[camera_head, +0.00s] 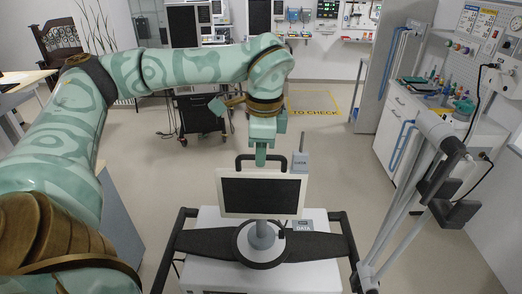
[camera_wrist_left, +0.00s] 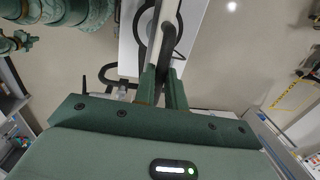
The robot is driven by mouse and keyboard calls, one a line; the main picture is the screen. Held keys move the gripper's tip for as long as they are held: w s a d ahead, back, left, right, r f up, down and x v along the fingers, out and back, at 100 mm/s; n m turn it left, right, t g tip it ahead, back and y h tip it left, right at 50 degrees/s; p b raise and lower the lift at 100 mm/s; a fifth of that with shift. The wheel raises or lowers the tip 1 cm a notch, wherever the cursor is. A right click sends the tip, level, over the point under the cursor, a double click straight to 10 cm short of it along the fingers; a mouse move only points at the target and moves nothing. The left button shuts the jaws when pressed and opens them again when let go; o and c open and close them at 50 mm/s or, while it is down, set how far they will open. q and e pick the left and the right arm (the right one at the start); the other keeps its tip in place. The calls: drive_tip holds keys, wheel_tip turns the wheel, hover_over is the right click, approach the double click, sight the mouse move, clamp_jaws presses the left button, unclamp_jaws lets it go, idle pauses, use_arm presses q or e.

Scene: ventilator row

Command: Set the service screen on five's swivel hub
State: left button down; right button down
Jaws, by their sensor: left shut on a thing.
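The service screen (camera_head: 260,195) has a white frame, a dark face and a black handle (camera_head: 247,158) on top. My left gripper (camera_head: 261,158) is shut on that handle from above. In the wrist view the dark handle (camera_wrist_left: 168,42) runs between the fingers of my left gripper (camera_wrist_left: 162,88). The screen is about upright over the swivel hub (camera_head: 262,257), a pale ring with a grey stem above it on a white cart. The screen's lower edge overlaps the stem, so I cannot tell whether they touch. My right gripper is not in view.
The white cart (camera_head: 210,270) has black side rails and a dark cross band. Grey poles (camera_head: 412,200) stand to its right. A counter (camera_head: 398,125) with tools lines the right wall. A black trolley (camera_head: 200,115) stands behind. Floor around the yellow "TO CHECK" marking (camera_head: 315,111) is clear.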

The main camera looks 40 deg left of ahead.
use_arm(q)
drive_tip(key=shift+f+b, duration=0.35)
idle(0.8)
drive_tip(key=c, duration=1.4)
unclamp_jaws()
drive_tip(key=shift+o, duration=0.2)
drive_tip(key=shift+d, duration=0.1)
drive_tip(key=shift+s+f, duration=0.1)
wheel_tip(320, 180, up, 16)
drive_tip(key=d+p, duration=0.1)
drive_tip(key=shift+s+d+r, duration=0.2)
drive_tip(key=shift+r, duration=0.05)
